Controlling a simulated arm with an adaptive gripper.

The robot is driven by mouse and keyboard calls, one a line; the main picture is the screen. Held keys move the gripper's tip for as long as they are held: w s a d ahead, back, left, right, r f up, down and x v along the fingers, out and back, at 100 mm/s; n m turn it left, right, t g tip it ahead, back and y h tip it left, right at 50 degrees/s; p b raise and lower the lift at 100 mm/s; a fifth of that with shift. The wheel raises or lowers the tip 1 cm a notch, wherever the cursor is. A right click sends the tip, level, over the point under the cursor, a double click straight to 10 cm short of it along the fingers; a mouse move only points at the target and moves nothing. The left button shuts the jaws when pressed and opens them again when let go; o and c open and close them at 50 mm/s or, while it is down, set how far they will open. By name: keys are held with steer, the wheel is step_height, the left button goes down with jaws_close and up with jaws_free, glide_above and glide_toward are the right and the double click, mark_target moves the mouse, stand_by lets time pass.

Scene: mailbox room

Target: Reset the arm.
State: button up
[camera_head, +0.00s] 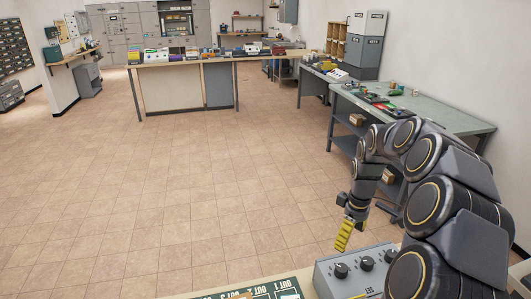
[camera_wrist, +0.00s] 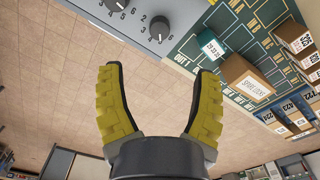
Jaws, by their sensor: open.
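My gripper (camera_wrist: 155,100) shows in the wrist view with two yellow ridged fingers spread apart and nothing between them. In the head view my gripper (camera_head: 345,236) hangs low at the right, yellow fingers pointing down, just behind the grey box with dials (camera_head: 355,270). My arm arches up from the lower right and bends down to the gripper. In the wrist view the grey box's dials (camera_wrist: 159,27) lie beyond the fingertips.
A green sorting board (camera_head: 262,292) sits on the near counter; the wrist view shows a cardboard box (camera_wrist: 246,78) and a teal box (camera_wrist: 211,45) on it. A grey workbench (camera_head: 455,118) stands behind my arm at the right. The tiled floor (camera_head: 200,180) ahead is clear.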

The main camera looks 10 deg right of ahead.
steer(key=s+a+r, duration=0.4)
steer(key=a+r, duration=0.2)
steer(key=a, duration=0.4)
steer(key=s+a+r+m+g, duration=0.1)
steer(key=s+a+m, duration=0.2)
steer(key=s, duration=0.9)
steer(key=s+a+r+m, duration=0.1)
steer(key=s+a+m, duration=0.2)
steer(key=s+a, duration=0.4)
steer(key=s, duration=0.4)
steer(key=shift+s+a+g, duration=0.25)
steer(key=shift+s+g, duration=0.1)
steer(key=shift+g, duration=0.05)
